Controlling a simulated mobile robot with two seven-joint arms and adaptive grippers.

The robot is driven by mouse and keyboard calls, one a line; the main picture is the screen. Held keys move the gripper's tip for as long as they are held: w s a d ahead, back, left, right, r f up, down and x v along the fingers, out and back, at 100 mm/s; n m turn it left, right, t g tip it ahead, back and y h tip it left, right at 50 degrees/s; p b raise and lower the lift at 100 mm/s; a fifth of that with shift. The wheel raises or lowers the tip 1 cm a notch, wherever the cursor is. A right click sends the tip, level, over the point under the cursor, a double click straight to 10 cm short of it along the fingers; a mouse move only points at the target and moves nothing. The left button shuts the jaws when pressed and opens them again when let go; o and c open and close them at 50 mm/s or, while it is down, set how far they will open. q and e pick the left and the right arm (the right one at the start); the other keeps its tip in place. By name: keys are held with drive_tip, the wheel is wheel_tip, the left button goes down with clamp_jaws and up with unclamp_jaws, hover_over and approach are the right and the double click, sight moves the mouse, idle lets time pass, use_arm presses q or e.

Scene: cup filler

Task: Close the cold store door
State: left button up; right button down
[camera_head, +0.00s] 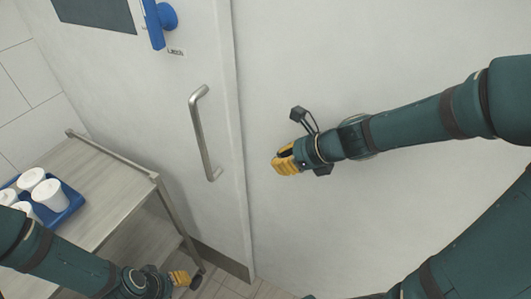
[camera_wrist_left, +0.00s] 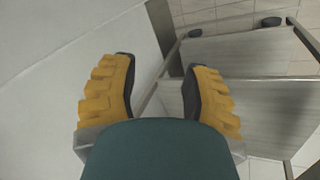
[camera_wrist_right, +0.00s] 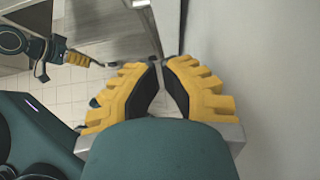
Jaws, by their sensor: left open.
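The white cold store door (camera_head: 150,110) fills the left middle of the head view, with a dark window, a blue latch (camera_head: 160,22) and a vertical metal bar handle (camera_head: 204,135). Its right edge runs beside a plain pale panel; I cannot tell whether it is fully closed. My right gripper (camera_head: 279,162) is in front of that panel, right of the handle and apart from it. In the right wrist view its fingertips (camera_wrist_right: 161,65) lean close together, with nothing seen between them. My left gripper (camera_head: 183,279) is low by the trolley; its fingers (camera_wrist_left: 157,75) are apart and empty.
A metal trolley (camera_head: 115,180) stands against the left side of the door, with a blue tray (camera_head: 71,206) of white lidded cups (camera_head: 49,194). The tiled floor (camera_head: 225,287) shows below. The pale panel (camera_head: 370,70) fills the right side behind my right arm.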

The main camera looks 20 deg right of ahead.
sight(208, 148)
drive_tip(key=b+x, duration=0.1)
drive_tip(key=x, duration=0.2)
drive_tip(key=r+b+x, duration=0.1)
drive_tip(key=b+x, duration=0.1)
drive_tip(key=x, duration=0.2)
drive_tip(key=w+b+x, duration=0.1)
drive_tip(key=x, duration=0.3)
drive_tip(key=shift+a+r, duration=0.1)
drive_tip(key=shift+a, duration=0.3)
use_arm(q)
drive_tip(key=shift+g, duration=0.3)
drive_tip(key=shift+s+d+f, duration=0.1)
drive_tip(key=shift+s+f, duration=0.15)
drive_tip(key=shift+f, duration=0.55)
drive_tip(key=shift+s+a+f, duration=0.1)
drive_tip(key=shift+s+f, duration=0.15)
drive_tip(key=shift+f, duration=0.5)
drive_tip(key=shift+s+d+f, duration=0.1)
drive_tip(key=shift+s+f, duration=0.15)
drive_tip(key=shift+f, duration=0.55)
use_arm(e)
drive_tip(key=shift+w+a, duration=0.35)
drive_tip(key=shift+w, duration=0.1)
drive_tip(key=shift+w+a, duration=0.1)
